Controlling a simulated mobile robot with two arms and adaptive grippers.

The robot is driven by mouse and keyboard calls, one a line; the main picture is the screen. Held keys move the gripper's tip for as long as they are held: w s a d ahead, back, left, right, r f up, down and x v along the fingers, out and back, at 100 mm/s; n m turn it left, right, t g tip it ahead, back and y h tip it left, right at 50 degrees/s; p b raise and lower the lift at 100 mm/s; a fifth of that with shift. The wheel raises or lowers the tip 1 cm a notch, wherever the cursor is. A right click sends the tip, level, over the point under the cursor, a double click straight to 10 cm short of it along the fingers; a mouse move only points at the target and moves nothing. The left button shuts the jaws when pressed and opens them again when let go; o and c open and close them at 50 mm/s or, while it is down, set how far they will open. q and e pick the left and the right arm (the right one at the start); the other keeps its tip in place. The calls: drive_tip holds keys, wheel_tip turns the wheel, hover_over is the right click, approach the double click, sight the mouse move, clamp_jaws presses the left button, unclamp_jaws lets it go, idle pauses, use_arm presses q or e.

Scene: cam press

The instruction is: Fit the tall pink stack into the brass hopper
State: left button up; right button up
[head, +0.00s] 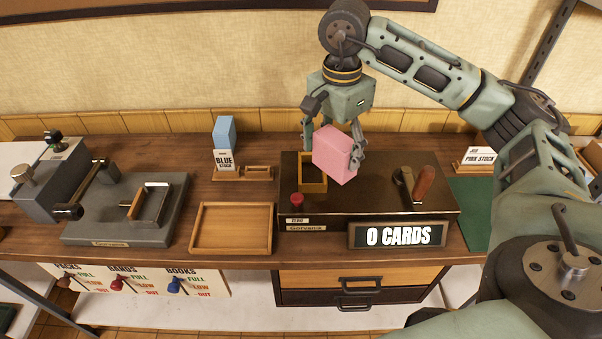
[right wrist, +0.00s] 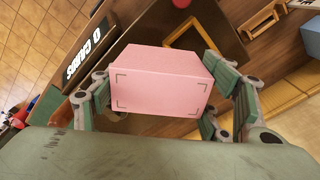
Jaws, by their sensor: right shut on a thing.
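The pink stack (head: 334,154) is a block held in my right gripper (head: 338,140), above the dark press. The right gripper is shut on it. In the right wrist view the pink stack (right wrist: 160,82) sits between the two padded fingers of the gripper (right wrist: 165,95). The brass hopper (head: 312,186) is an open square frame on the left part of the press top. The stack is above it and to its right, and hides part of it. The hopper also shows partly behind the stack in the right wrist view (right wrist: 188,30). My left gripper is not in view.
The press (head: 380,200) has a red knob (head: 297,199), a lever (head: 423,182) and a "0 CARDS" sign (head: 398,236). A blue stack (head: 224,132) stands behind left. An empty wooden tray (head: 232,229) lies left of the press. A grey machine (head: 125,210) stands farther left.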

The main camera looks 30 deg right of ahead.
drive_tip(key=d+r+m, duration=0.3)
drive_tip(key=d+m, duration=0.4)
drive_tip(key=d, duration=0.1)
drive_tip(key=shift+m, duration=0.6)
drive_tip(key=w+a+f+p, duration=0.1)
drive_tip(key=w+a+f, duration=0.1)
drive_tip(key=a+f, duration=0.1)
drive_tip(key=w+a+f+p, duration=0.2)
drive_tip(key=a+f, duration=0.1)
drive_tip(key=w+a+f+p, duration=0.1)
drive_tip(key=w+a+f, duration=0.1)
drive_tip(key=a+f, duration=0.1)
drive_tip(key=shift+w+f, duration=0.15)
drive_tip(key=shift+f, duration=0.35)
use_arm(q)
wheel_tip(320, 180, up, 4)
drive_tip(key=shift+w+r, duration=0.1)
use_arm(e)
drive_tip(key=shift+f, duration=0.1)
drive_tip(key=shift+f, duration=0.15)
drive_tip(key=o, duration=1.5)
